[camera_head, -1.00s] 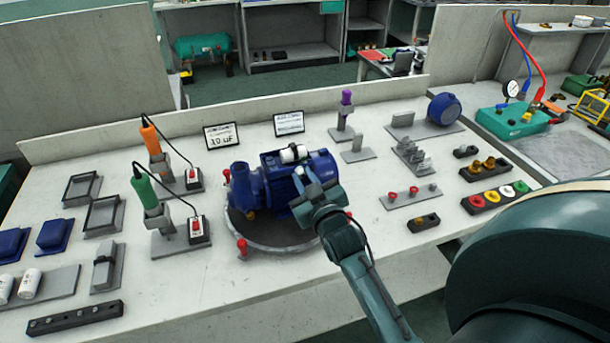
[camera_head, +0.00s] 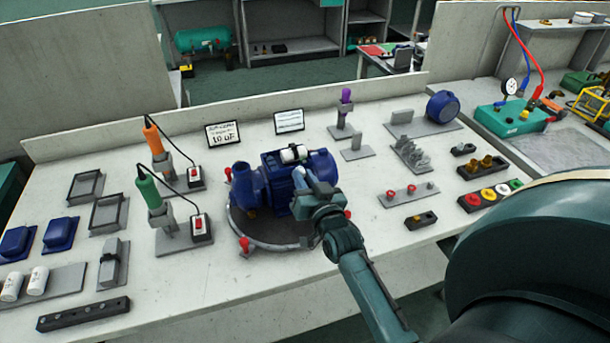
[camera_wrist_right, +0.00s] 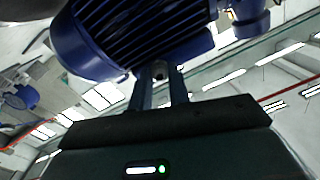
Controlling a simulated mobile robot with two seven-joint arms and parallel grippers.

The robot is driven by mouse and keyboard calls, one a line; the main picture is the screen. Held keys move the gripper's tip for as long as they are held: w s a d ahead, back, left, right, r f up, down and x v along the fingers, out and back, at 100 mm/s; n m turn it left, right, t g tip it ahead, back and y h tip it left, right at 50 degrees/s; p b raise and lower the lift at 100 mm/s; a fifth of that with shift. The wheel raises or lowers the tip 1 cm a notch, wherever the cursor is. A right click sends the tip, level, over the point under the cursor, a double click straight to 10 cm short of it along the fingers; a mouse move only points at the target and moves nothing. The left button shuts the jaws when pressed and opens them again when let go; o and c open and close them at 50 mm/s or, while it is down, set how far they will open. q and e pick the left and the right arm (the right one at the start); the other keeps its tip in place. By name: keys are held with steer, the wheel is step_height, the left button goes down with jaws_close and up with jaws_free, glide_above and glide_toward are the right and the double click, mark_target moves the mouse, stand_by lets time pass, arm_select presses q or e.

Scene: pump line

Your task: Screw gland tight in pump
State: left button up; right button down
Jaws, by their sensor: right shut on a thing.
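The blue pump (camera_head: 279,178) stands on a round grey plate (camera_head: 262,237) in the middle of the bench. Its finned motor body (camera_wrist_right: 140,35) fills the top of the right wrist view. My right gripper (camera_head: 308,185) is at the pump's near right side. In the right wrist view my fingers (camera_wrist_right: 160,75) are close together, shut on a small dark part, the gland (camera_wrist_right: 159,70), right at the pump's underside edge. The gland is mostly hidden by the fingers, so how deep it sits cannot be told. My left gripper is not in view.
Red clamps (camera_head: 245,244) stand around the plate. Orange (camera_head: 152,136) and green (camera_head: 148,187) tools stand in holders at left. Holders with small parts (camera_head: 410,194) lie at right. The bench front before the pump is clear.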

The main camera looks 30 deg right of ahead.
steer(key=shift+r, duration=0.1)
steer(key=m, duration=0.3)
steer(key=shift+m+p, duration=0.3)
steer(key=c, duration=1.4)
jaws_free()
steer(key=shift+n, duration=1.8)
steer(key=n, duration=0.3)
steer(key=n, duration=0.3)
steer(key=shift+n, duration=0.4)
